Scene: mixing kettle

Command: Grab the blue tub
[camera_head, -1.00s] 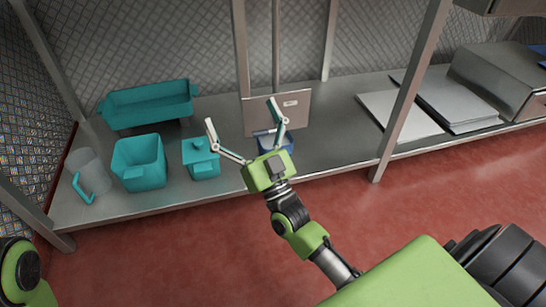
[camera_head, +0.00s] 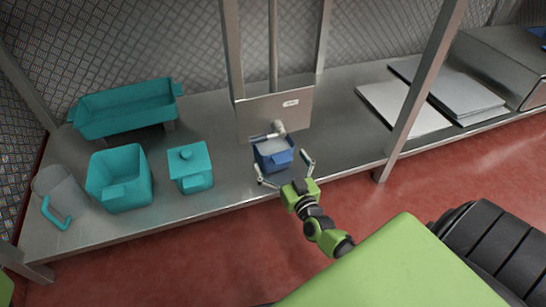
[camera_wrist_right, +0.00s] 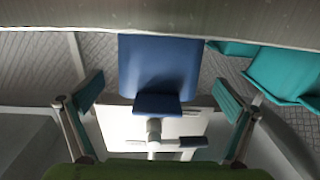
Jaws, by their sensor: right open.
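The blue tub (camera_head: 273,157) sits on the metal shelf, under a small spout in front of a grey panel. It is boxy with a lip facing me, and its inside looks pale. My right gripper (camera_head: 284,167) is open and empty just in front of the tub, with a fingertip towards each side of it. In the right wrist view the tub (camera_wrist_right: 160,65) shows centred between the spread fingers (camera_wrist_right: 160,98), with a gap on both sides. My left gripper is out of the picture.
On the metal shelf (camera_head: 235,194) to the left stand a teal lidded box (camera_head: 191,170), a teal open tub (camera_head: 122,182), a clear jug (camera_head: 58,190) and a long teal tray (camera_head: 128,108).

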